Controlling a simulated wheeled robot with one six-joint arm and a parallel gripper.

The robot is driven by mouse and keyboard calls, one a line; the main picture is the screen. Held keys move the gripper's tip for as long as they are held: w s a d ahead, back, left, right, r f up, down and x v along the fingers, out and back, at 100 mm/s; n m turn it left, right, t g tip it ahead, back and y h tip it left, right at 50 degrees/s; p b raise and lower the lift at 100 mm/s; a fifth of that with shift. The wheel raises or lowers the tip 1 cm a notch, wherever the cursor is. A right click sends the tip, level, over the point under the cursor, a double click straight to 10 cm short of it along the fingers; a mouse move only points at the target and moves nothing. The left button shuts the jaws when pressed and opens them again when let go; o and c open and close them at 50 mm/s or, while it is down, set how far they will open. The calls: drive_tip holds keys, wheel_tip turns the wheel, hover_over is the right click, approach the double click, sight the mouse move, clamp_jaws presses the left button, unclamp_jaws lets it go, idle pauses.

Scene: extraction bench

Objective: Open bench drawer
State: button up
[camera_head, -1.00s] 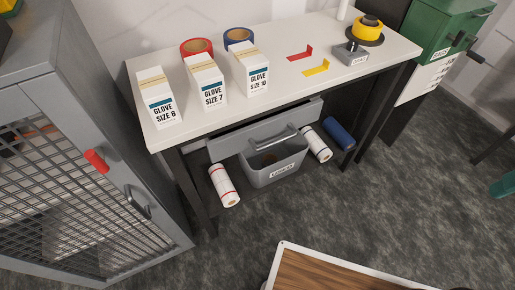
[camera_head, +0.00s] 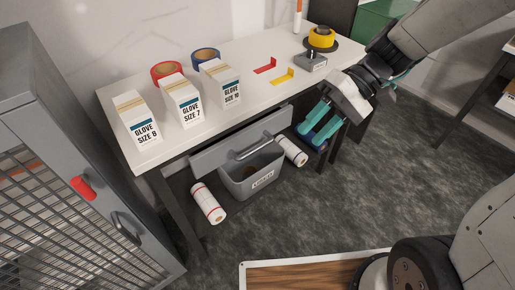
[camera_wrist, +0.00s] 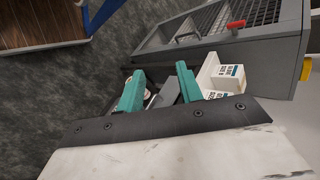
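The bench drawer (camera_head: 212,154) has a grey front under the white bench top (camera_head: 250,95), with a grey bar handle (camera_head: 256,147). A dark gap shows above the front; I cannot tell how far out the drawer stands. My gripper (camera_head: 318,124) has teal fingers, spread apart and empty. In the head view it is right of the drawer handle, apart from it, low by the bench's right end. In the wrist view my gripper (camera_wrist: 160,88) shows both fingers apart, with a grey surface and part of a white roll beyond them; the handle is not clear there.
A grey bin (camera_head: 252,175) and white rolls (camera_head: 208,203) are below the drawer. Glove boxes (camera_head: 184,102), tape rolls (camera_head: 205,55) and a tape dispenser (camera_head: 313,62) stand on the bench. A mesh cabinet (camera_head: 75,170) is at left. Floor in front is clear up to a wood-topped surface (camera_head: 300,277).

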drive_tip(key=w+a+f+m+t+y, duration=0.1)
drive_tip(key=w+a+f+m+y, duration=0.15)
drive_tip(key=w+f+y, duration=0.45)
drive_tip(key=m+t, duration=0.3)
drive_tip(key=t, duration=0.3)
approach(261, 148)
drive_tip(key=s+r+x, duration=0.1)
drive_tip(key=x, duration=0.7)
drive_tip(key=w+f+x, duration=0.1)
drive_tip(key=x, duration=0.2)
clamp_jaws()
